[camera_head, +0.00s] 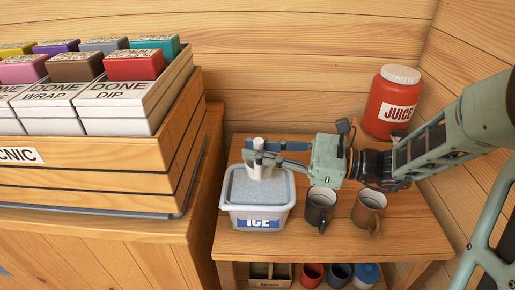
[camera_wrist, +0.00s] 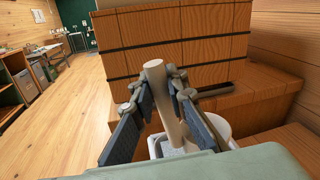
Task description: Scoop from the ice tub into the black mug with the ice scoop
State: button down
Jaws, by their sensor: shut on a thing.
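The ice tub (camera_head: 232,217) is a pale, translucent box with a blue ICE label, on the small wooden table. My gripper (camera_head: 262,152) is over the tub, shut on the upright pale handle of the ice scoop (camera_head: 258,144). The scoop handle also stands between my fingers in the wrist view (camera_wrist: 156,80). The scoop's lower end is at the tub's contents; how deep it sits I cannot tell. The black mug (camera_head: 320,210) stands upright just right of the tub, below my gripper's body.
A brown mug (camera_head: 369,211) stands right of the black mug. A red juice jar (camera_head: 393,100) is at the back right. A wooden crate (camera_head: 95,180) of labelled boxes rises at the left. Cups (camera_head: 312,276) sit on the shelf below. The table (camera_head: 280,246) has bare room in front.

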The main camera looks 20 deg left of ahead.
notch_tip(320, 180, down, 10)
jog(key=b, duration=0.5)
jog(key=shift+r+b, duration=0.15)
jog(key=shift+b, duration=0.15)
jog(key=shift+r, duration=0.1)
dwell(0.5)
